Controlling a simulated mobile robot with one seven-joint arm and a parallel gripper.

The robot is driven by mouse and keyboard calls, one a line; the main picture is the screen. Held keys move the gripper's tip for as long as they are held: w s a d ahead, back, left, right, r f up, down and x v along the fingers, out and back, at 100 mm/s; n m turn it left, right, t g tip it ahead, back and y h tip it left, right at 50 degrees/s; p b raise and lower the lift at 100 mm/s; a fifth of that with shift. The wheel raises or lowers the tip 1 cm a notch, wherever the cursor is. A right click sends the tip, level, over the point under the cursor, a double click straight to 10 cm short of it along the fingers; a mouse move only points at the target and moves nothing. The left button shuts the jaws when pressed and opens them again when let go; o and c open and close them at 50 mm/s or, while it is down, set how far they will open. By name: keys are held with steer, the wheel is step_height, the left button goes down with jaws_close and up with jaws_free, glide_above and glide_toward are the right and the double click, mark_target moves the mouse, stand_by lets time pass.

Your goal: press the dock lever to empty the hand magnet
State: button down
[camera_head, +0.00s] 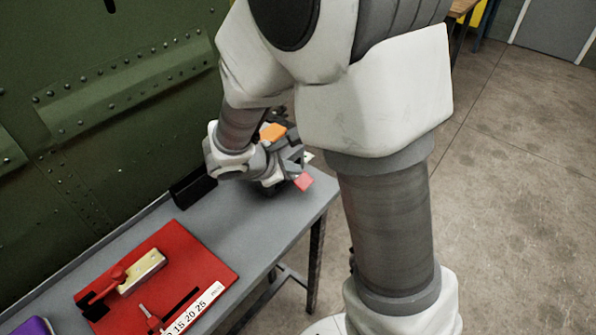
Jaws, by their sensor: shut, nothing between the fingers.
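My gripper (290,160) is at the far right end of the grey bench, low over its top, partly hidden by my own arm. Its fingers are small and hard to make out, but it is shut with nothing held. A small red tab (303,182) shows just beside and below it, possibly the dock lever; I cannot tell whether the fingers touch it. An orange piece (272,131) shows just behind the gripper. The dock and the hand magnet cannot be made out clearly behind my wrist.
The grey bench (262,222) stands against a riveted green panel (110,90). A black box (193,186) stands near the panel. A purple object (33,327) is at lower left. Open floor lies right.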

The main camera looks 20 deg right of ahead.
mark_target(292, 177)
stand_by(0.3)
steer(key=shift+w+r+p, duration=0.1)
steer(key=shift+r+p, duration=1)
steer(key=shift+r, duration=0.2)
steer(key=shift+w+a+r+p, duration=0.1)
steer(key=shift+r+p, duration=0.9)
steer(key=shift+r, duration=0.25)
steer(key=shift+w+a+r+p, duration=0.1)
steer(key=shift+r+p, duration=0.85)
steer(key=shift+r, duration=0.3)
